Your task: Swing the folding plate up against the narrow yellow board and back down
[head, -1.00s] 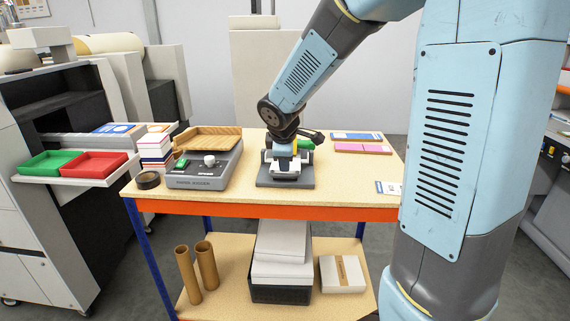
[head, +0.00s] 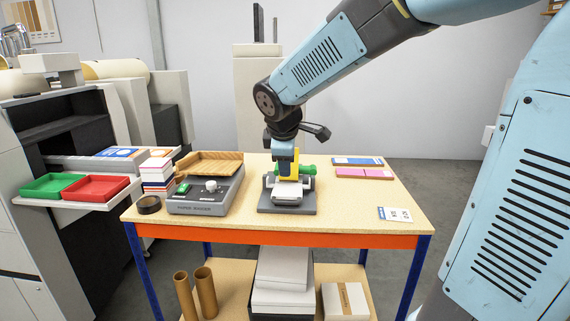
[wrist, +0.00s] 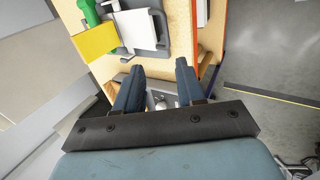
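The press-like fixture stands on a grey base (head: 288,209) in the middle of the table. A pale plate (head: 286,191), which looks like the folding plate, lies flat on it. It also shows in the wrist view (wrist: 139,29). The narrow yellow board (head: 286,168) rises behind it, and in the wrist view the yellow board (wrist: 95,42) is left of the plate. A green part (head: 309,170) sits beside the board. My gripper (wrist: 158,70) has its two fingers apart with nothing between them. In the head view it is above the fixture, fingertips hard to make out.
A grey machine with a wooden tray (head: 210,162) stands left of the fixture. A tape roll (head: 149,204) lies at the table's left corner. Blue and pink pads (head: 364,173) lie at the back right, and a card (head: 394,214) near the front right. The table's right front is mostly clear.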

